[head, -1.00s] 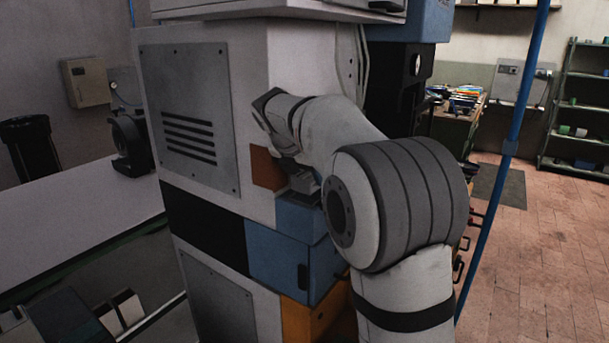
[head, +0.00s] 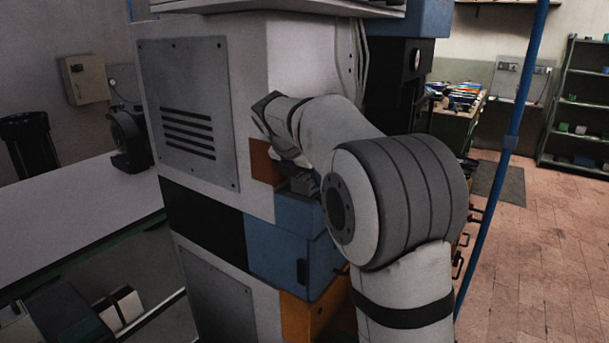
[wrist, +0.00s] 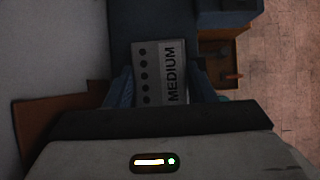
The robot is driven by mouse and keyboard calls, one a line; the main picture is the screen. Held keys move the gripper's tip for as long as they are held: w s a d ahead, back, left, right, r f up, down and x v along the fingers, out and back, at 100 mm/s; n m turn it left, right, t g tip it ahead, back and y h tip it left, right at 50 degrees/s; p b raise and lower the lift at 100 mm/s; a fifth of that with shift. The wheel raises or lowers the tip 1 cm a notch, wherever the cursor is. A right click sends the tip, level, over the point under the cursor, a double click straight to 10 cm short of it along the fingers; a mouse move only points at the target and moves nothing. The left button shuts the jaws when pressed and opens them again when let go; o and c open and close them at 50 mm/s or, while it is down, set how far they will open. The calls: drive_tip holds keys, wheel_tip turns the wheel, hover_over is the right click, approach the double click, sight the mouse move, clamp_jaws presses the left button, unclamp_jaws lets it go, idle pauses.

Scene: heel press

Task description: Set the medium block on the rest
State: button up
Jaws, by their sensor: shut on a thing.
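The medium block (wrist: 152,68) is a light grey block with the dark word MEDIUM and a row of dark dots. In the wrist view it sits between the two bluish fingers of my gripper (wrist: 162,88), which is shut on it. A dark blue surface (wrist: 150,20) lies beyond and around the block; I cannot tell whether it is the rest or whether the block touches it. In the head view my arm reaches to the machine's front and hides most of the gripper and the block.
The tall machine (head: 215,225) has an orange-brown panel (head: 262,162) and a blue box (head: 275,255) close to my arm. A long bench (head: 70,220) stands at left. A blue pole (head: 500,170) stands at right, with open tiled floor (head: 535,250) beyond.

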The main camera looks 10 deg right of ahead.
drive_tip(key=shift+f, duration=0.1)
drive_tip(key=o, duration=1.3)
drive_tip(key=v, duration=0.7)
drive_tip(key=shift+s+a+r, duration=0.15)
drive_tip(key=shift+r, duration=0.15)
